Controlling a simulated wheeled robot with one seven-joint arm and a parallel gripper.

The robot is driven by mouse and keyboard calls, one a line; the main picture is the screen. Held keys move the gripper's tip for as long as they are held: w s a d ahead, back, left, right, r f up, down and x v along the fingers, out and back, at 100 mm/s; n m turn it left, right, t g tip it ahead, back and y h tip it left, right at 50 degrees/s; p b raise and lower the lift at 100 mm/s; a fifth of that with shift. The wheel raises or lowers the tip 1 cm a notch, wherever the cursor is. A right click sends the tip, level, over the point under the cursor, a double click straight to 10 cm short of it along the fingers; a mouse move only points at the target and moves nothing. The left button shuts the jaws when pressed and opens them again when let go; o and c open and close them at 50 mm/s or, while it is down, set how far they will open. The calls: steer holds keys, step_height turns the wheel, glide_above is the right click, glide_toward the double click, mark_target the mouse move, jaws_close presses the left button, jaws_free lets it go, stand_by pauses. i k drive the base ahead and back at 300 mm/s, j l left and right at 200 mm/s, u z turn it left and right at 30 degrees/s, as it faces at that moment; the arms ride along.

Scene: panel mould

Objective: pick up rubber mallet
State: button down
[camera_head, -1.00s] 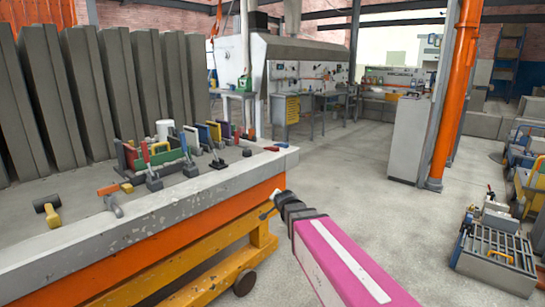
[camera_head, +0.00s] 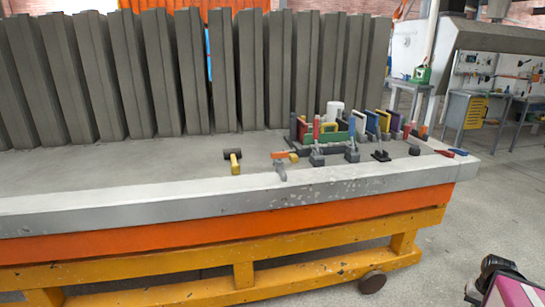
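The rubber mallet (camera_head: 235,168), with a dark head and a yellow handle, lies on the grey table top left of the other tools. Its head points to the back and its handle towards the front edge. The dark end of my arm, with my gripper (camera_head: 474,288), shows at the bottom right corner. It is low, in front of and well to the right of the table, far from the mallet. The fingers are too small and cut off to tell whether they are open or shut.
A grey hammer (camera_head: 280,170) and an orange tool (camera_head: 279,155) lie right of the mallet. Several clamps and coloured tools crowd the table's right part. Tall grey panels (camera_head: 160,80) stand behind. The table (camera_head: 110,204) has an orange and yellow wheeled frame. Floor is clear at right.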

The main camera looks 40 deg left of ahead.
mark_target(233, 154)
steer(key=u, duration=0.45)
steer(key=j+u, duration=0.1)
steer(key=u, duration=0.75)
steer(key=j+u, duration=0.1)
steer(key=u, duration=0.75)
steer(key=i, duration=0.05)
